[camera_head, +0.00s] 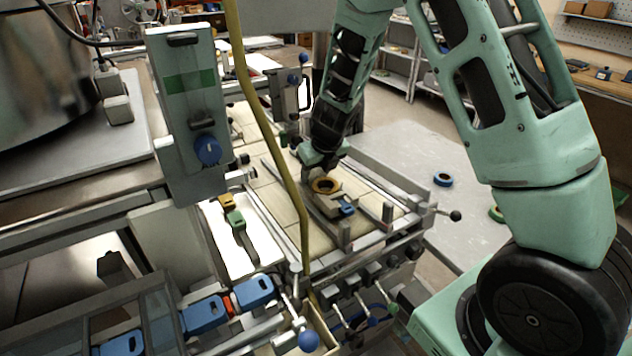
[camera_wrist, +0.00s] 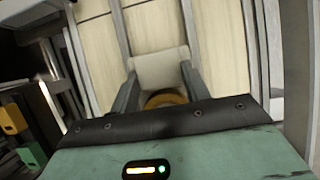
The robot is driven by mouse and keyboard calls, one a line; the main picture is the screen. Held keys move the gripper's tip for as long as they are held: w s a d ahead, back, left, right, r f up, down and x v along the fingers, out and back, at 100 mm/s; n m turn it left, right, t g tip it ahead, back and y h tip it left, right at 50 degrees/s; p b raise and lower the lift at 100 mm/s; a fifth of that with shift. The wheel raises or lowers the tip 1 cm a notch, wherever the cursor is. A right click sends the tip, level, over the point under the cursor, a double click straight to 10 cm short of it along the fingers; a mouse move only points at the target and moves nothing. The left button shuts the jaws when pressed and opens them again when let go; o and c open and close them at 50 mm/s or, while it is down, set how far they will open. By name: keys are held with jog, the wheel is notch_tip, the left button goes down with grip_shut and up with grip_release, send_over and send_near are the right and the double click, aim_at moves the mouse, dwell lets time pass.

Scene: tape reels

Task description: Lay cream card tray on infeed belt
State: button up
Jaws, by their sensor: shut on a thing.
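The cream card tray (camera_head: 335,199) is small and pale, with a dark-centred orange-brown reel (camera_head: 325,185) in or on it. In the wrist view, the tray (camera_wrist: 160,66) lies between the two fingers, and the reel (camera_wrist: 165,99) is partly hidden by my gripper's body. My gripper (camera_head: 322,170) points down over the tray and is shut on it; in the wrist view my gripper (camera_wrist: 160,78) has a finger on each side. The infeed belt (camera_head: 285,205) has pale slats between metal rails. The tray is over the belt; I cannot tell whether it touches it.
A metal rail (camera_head: 372,202) runs along the belt near the tray. A small blue part (camera_head: 347,209) is by the tray's front. A yellow hose (camera_head: 270,120) hangs across the left. A grey table (camera_head: 425,155) at the right bears a blue ring (camera_head: 443,180).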

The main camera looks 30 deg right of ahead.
jog(key=shift+f, duration=0.8)
jog(key=shift+f+b, duration=0.15)
jog(key=shift+b, duration=0.15)
jog(key=o, duration=1.1)
